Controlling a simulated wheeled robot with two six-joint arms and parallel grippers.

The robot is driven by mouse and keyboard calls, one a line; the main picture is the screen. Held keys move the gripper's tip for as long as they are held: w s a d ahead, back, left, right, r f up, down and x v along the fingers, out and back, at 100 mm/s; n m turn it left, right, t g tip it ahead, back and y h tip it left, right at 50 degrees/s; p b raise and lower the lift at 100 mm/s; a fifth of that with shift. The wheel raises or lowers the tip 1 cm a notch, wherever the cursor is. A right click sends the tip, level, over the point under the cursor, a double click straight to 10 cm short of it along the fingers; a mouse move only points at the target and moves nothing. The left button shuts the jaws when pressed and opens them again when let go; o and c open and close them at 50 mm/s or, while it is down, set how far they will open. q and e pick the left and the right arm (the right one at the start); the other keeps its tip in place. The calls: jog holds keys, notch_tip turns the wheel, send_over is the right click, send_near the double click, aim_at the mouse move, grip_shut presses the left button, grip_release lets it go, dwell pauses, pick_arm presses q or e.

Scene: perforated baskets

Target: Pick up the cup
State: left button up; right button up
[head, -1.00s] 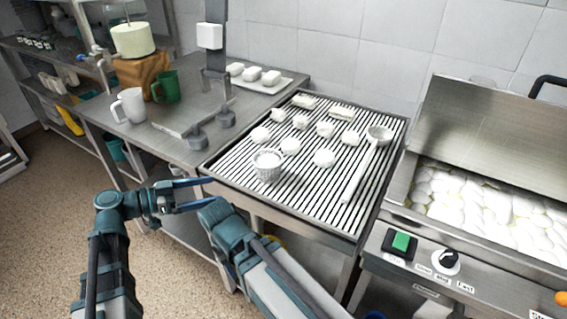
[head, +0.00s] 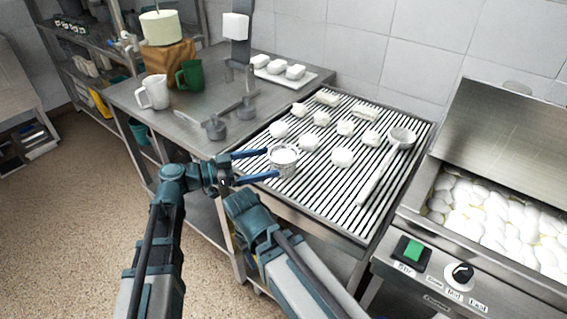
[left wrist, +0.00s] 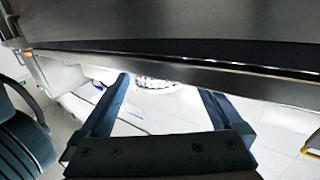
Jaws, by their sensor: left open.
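A small round perforated cup (head: 284,169), pale with white contents, stands on the near left part of the slatted rack (head: 330,205). My left gripper (head: 272,164) is open, its two blue fingers pointing right toward the cup. The fingertips are close to the cup's left side; I cannot tell whether they touch it. In the left wrist view, part of the cup (left wrist: 156,83) shows between and beyond the open fingers (left wrist: 165,86); the rest is hidden by a dark metal edge. A white mug (head: 154,92) and a green mug (head: 190,74) stand on the left counter.
Several white dough pieces (head: 342,157) and a long-handled ladle (head: 378,175) lie on the rack. A fryer-like bin (head: 495,215) is at right. My right arm link is below the rack edge.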

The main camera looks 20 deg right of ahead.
aim_at(283, 160)
pick_arm(q)
jog(key=shift+d, duration=0.25)
jog(key=d, duration=0.5)
jog(key=shift+w+d+f, duration=0.1)
jog(key=shift+f, duration=0.1)
jog(key=c, duration=1)
